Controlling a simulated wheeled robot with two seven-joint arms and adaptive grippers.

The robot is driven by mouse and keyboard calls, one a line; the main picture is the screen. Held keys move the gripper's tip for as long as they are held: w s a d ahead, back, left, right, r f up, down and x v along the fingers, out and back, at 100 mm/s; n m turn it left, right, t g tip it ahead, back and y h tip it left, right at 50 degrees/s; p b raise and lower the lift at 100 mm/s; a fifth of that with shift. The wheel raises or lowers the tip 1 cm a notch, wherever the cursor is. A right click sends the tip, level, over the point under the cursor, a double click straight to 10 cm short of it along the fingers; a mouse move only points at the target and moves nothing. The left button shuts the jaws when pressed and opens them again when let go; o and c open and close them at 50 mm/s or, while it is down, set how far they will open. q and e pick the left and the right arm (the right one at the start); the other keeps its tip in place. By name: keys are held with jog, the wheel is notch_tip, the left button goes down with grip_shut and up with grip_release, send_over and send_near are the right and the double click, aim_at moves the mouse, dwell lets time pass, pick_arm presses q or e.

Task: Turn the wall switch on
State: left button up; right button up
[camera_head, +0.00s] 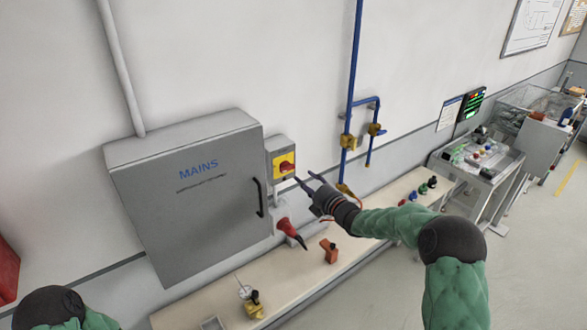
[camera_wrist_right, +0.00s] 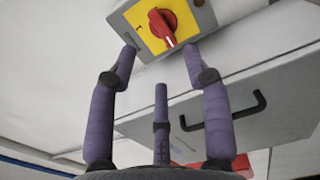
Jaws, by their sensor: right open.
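The wall switch is a grey box with a yellow plate (camera_head: 284,164) and a red rotary knob (camera_head: 286,167), mounted on the wall beside the MAINS cabinet. In the right wrist view the red knob (camera_wrist_right: 163,26) sits tilted on the yellow plate, near the top. My right gripper (camera_head: 304,180) is open just right of the switch, its fingers pointing at it. In the wrist view its fingers (camera_wrist_right: 160,58) are spread either side of the lower part of the switch, with nothing held between them. I cannot tell whether they touch the box. My left gripper is not visible.
The grey MAINS cabinet (camera_head: 185,205) with a black handle stands left of the switch. A red plug (camera_head: 288,230) is below it. A long bench (camera_head: 285,283) carries an orange block (camera_head: 329,250) and a yellow item (camera_head: 254,306). Blue pipes (camera_head: 351,95) run down the wall at right.

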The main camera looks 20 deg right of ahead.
aim_at(289, 169)
jog(key=shift+p+x, duration=1)
jog(key=shift+x, duration=3.3)
jog(key=shift+a, duration=0.1)
jog(key=shift+c, duration=0.3)
jog(key=shift+f, duration=0.1)
grip_shut()
